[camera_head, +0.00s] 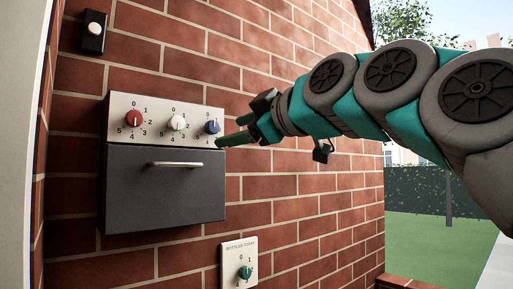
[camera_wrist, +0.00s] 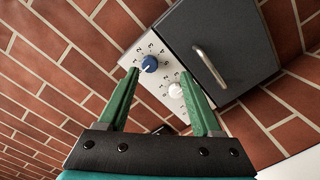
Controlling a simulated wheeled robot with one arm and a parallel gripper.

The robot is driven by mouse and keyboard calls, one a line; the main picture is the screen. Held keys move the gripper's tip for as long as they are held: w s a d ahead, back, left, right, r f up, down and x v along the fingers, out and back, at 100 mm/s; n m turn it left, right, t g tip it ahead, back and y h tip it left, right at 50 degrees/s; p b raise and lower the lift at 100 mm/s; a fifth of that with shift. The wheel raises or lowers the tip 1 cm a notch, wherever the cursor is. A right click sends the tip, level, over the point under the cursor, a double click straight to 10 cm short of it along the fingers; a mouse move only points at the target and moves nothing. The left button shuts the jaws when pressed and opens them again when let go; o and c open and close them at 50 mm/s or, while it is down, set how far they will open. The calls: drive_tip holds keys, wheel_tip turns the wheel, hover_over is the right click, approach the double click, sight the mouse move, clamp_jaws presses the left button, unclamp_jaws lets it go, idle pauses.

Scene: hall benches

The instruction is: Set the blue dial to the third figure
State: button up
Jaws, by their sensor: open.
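The blue dial (camera_head: 212,127) is the rightmost of three dials on a pale panel (camera_head: 155,108) above a dark box on the brick wall. Figures ring it, some of them hidden or too small to read. My gripper (camera_head: 229,132) is just to the right of the blue dial, its green fingers pointing at the panel. In the wrist view the open, empty fingers (camera_wrist: 159,72) stand apart, with the blue dial (camera_wrist: 149,64) beyond them, near the left fingertip. I see no contact. The dial's exact setting is too small to read.
A white dial (camera_head: 177,122) and a red dial (camera_head: 134,118) share the panel. The dark box (camera_head: 160,195) has a bar handle (camera_head: 175,164). A plate with a green dial (camera_head: 245,272) is below, and a push button (camera_head: 94,29) is at upper left.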

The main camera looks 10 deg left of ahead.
sight(216, 126)
drive_tip(key=shift+t, duration=0.3)
drive_tip(key=shift+w+a+r, duration=0.3)
drive_tip(key=shift+w+a, duration=0.55)
drive_tip(key=shift+w, duration=0.05)
drive_tip(key=shift+w+a+r, duration=0.25)
drive_tip(key=shift+w+a, duration=0.6)
drive_tip(key=shift+a, duration=0.05)
drive_tip(key=shift+w+a+r, duration=0.3)
drive_tip(key=shift+w+a, duration=0.55)
drive_tip(key=shift+w, duration=0.05)
drive_tip(key=shift+p, duration=0.3)
clamp_jaws()
